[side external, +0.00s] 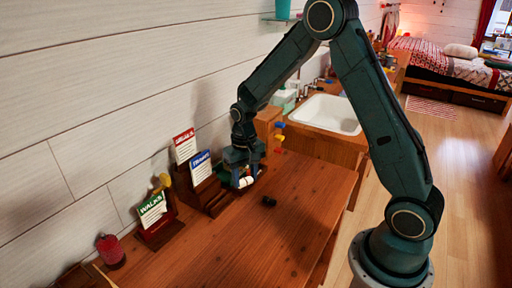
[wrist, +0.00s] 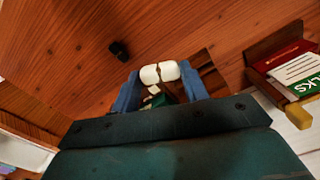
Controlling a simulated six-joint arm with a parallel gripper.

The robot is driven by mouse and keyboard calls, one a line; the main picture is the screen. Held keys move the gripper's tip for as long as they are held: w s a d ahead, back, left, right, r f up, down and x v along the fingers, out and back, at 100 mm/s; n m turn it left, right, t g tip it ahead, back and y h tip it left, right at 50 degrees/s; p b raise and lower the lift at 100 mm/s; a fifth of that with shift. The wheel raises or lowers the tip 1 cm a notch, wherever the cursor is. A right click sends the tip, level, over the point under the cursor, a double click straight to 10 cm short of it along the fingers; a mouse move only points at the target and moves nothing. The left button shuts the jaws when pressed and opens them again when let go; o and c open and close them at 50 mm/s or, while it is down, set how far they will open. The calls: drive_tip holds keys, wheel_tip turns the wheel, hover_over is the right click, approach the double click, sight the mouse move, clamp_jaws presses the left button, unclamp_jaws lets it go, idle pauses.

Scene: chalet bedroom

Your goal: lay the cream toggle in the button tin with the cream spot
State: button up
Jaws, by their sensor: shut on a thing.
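The cream toggle (wrist: 160,73) is a short, pale, rounded bar with a dark line around its middle. My gripper (wrist: 159,76) has its blue fingers shut on the toggle, one at each end. In the side external view the toggle (side external: 246,182) shows as a pale spot at my gripper (side external: 243,180), low over a wooden holder (side external: 214,201) at the back of the table. I cannot tell how far above the holder it is. A small white piece and something green show partly hidden behind the toggle in the wrist view. I cannot make out a button tin with a cream spot.
A red card (side external: 185,145) and a blue card (side external: 201,167) stand just left of my gripper. A green card (side external: 152,209) stands in another wooden holder, with a red jar (side external: 111,251) further left. A small black object (side external: 269,201) lies on the table. The front tabletop is clear.

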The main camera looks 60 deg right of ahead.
drive_tip(key=s+a+f+n, duration=0.1)
drive_tip(key=a+f+n, duration=0.1)
drive_tip(key=a+n, duration=0.2)
drive_tip(key=a, duration=0.3)
drive_tip(key=shift+s+n, duration=0.25)
drive_tip(key=shift+n, duration=0.15)
wheel_tip(320, 180, up, 10)
hover_over(229, 233)
wheel_tip(229, 233, down, 20)
drive_tip(key=shift+f, duration=0.2)
idle(0.7)
drive_tip(key=shift+f, duration=0.1)
drive_tip(key=o, duration=1)
drive_tip(key=shift+c, duration=0.2)
wheel_tip(229, 233, up, 12)
idle(0.8)
